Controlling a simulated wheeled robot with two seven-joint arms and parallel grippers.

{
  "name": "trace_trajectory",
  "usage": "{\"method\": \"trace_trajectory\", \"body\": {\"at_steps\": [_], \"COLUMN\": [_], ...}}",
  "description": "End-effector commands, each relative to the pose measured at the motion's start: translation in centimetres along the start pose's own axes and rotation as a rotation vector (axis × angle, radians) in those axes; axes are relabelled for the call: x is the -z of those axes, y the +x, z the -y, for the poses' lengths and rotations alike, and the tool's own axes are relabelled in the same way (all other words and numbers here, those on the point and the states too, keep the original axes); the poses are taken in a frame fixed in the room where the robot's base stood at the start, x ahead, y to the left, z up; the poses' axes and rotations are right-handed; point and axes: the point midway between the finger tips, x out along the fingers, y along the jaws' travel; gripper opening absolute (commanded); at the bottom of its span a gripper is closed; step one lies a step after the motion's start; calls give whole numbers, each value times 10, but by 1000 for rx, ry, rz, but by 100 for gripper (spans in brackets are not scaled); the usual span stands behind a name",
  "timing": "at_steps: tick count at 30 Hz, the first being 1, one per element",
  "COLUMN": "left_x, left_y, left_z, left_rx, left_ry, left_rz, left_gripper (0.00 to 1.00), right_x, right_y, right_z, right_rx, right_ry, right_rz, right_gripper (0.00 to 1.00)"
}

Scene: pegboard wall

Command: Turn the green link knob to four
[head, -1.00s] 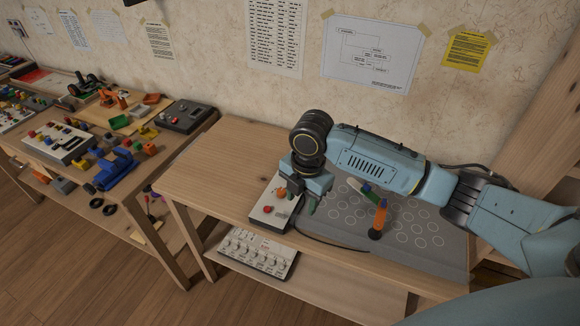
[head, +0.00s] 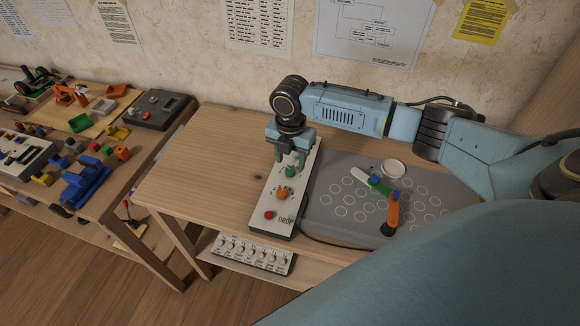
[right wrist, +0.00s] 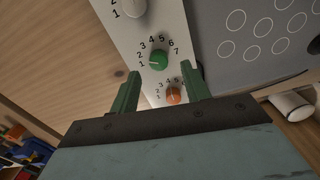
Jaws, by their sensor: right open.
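The green knob (head: 290,171) sits on a pale control panel (head: 260,223) on the wooden table. In the right wrist view the green knob (right wrist: 159,61) has the digits 1 to 7 around it. Its small white mark points left, seemingly toward 1. My right gripper (head: 292,159) is above the panel, pointing down at the green knob. Its two green fingers are apart, with nothing between them, and in the right wrist view (right wrist: 160,82) the knob shows just beyond and between the tips. My left gripper is out of view.
An orange knob (head: 282,193) and a red button (head: 268,215) sit nearer the panel's front. Bare table lies left.

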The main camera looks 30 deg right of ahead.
Motion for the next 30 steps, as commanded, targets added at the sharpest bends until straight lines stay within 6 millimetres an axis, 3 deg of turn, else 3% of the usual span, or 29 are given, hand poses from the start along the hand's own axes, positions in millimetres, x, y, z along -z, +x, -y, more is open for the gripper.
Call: {"method": "trace_trajectory", "body": {"at_steps": [3, 6, 18, 28, 30], "left_x": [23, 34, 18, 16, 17], "left_y": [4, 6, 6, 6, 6], "left_z": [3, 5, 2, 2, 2], "left_rx": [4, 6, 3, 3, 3], "left_ry": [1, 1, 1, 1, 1], "left_rz": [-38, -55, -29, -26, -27], "left_gripper": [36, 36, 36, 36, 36], "right_x": [1, 0, 0, 0, 0], "right_y": [19, 29, 35, 35, 35], "right_z": [0, 0, 0, 0, 0], "right_rx": [0, 0, -2, -1, -1], "right_ry": [1, 1, 0, 0, 1], "right_rz": [-1, 0, 1, 0, 0], "right_gripper": [47, 47, 47, 4, 2]}}
